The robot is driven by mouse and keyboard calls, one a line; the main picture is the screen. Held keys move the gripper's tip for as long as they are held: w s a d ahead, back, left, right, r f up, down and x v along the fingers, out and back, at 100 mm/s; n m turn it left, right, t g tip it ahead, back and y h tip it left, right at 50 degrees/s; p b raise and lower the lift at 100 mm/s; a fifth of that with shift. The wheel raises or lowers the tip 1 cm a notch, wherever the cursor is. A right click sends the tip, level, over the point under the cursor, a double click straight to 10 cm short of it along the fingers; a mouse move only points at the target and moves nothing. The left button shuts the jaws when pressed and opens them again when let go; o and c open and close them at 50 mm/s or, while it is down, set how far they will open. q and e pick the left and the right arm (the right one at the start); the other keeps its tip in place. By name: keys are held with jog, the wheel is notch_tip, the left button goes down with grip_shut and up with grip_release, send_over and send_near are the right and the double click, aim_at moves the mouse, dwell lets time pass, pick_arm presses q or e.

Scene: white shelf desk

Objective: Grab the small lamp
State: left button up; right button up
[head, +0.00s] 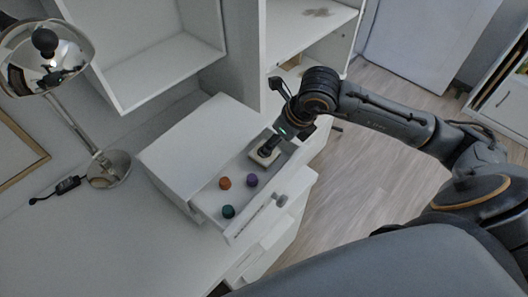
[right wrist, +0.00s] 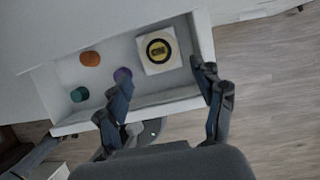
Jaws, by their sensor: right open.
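A small white square block (head: 264,156) lies in the open drawer (head: 254,224); I cannot tell whether it is a lamp. In the right wrist view this block (right wrist: 146,60) shows a black ring with a yellow centre on top. My right gripper (head: 270,146) is over the block in the head view. In the right wrist view the right gripper (right wrist: 163,88) is open, its fingers apart near the block's front side, with nothing between them. A chrome desk lamp (head: 76,124) stands upright on the desk at the left, away from the gripper. My left gripper is not in view.
Orange (head: 225,183), purple (head: 252,181) and green (head: 228,211) small round pieces lie in the drawer. The purple piece (right wrist: 122,75) is close to the left finger in the wrist view. Drawer walls surround the block. Open white shelves (head: 160,70) stand behind. The desk front is clear.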

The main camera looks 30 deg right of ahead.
aim_at(265, 164)
jog(key=shift+w+a+f, duration=0.1)
jog(key=shift+w+f, duration=0.15)
jog(key=shift+f, duration=0.35)
jog(key=shift+w+f, duration=0.2)
jog(key=shift+f, duration=0.1)
jog(key=shift+p+x, duration=0.75)
jog(key=shift+x, duration=1.65)
jog(key=shift+w+a+f, duration=0.1)
jog(key=shift+a+f, duration=0.1)
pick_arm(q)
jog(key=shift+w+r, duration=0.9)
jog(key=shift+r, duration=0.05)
pick_arm(e)
jog(key=c, duration=0.9)
